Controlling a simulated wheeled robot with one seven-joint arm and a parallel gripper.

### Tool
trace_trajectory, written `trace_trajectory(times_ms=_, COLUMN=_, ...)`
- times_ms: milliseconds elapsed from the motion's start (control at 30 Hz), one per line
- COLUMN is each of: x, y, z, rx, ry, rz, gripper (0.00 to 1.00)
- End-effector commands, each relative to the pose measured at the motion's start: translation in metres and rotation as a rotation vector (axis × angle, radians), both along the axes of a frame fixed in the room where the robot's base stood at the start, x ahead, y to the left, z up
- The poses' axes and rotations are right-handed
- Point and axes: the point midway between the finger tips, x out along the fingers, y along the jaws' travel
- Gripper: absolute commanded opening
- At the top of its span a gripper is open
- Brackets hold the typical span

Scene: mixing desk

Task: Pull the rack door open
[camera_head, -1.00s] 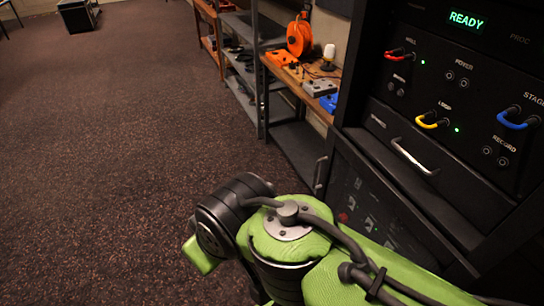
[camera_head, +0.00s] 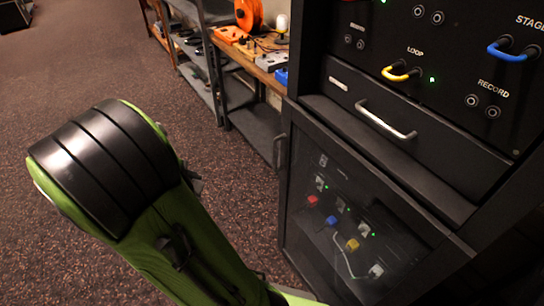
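The rack door (camera_head: 318,228) is a dark see-through panel in a black frame, low on the rack at the right. It looks shut. Behind it show small modules with red, blue and yellow parts and green lights. A vertical handle (camera_head: 281,150) stands at the door's left edge, near its top. My green and black arm fills the lower left, to the left of the door. My gripper is not in the picture, so its state and distance to the handle are hidden.
Above the door are a drawer with a silver handle (camera_head: 386,120) and a panel with a yellow cable loop (camera_head: 401,72) and a blue one (camera_head: 513,49). A wooden-topped bench (camera_head: 262,76) and grey shelves (camera_head: 197,60) stand behind. Carpet (camera_head: 85,75) is clear at left.

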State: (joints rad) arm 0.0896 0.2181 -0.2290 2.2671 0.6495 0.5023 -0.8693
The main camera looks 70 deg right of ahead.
Motion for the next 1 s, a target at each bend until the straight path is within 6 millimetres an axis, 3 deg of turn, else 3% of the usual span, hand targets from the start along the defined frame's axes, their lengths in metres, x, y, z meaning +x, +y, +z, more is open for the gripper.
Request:
trace_trajectory(times_ms=33, x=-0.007, y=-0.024, z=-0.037, rx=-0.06, ry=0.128, rz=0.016, gripper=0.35)
trace_trajectory(times_ms=100, x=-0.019, y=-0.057, z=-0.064, rx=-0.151, ry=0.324, rz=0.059, gripper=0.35)
trace_trajectory(times_ms=200, x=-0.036, y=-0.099, z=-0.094, rx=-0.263, ry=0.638, rz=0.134, gripper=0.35)
trace_trajectory(times_ms=300, x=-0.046, y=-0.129, z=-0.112, rx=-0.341, ry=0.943, rz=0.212, gripper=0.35)
trace_trajectory(times_ms=400, x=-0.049, y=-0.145, z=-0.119, rx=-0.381, ry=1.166, rz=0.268, gripper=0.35)
trace_trajectory(times_ms=500, x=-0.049, y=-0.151, z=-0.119, rx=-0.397, ry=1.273, rz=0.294, gripper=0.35)
trace_trajectory(times_ms=667, x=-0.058, y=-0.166, z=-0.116, rx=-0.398, ry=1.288, rz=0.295, gripper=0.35)
trace_trajectory(times_ms=1000, x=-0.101, y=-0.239, z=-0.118, rx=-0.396, ry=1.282, rz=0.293, gripper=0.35)
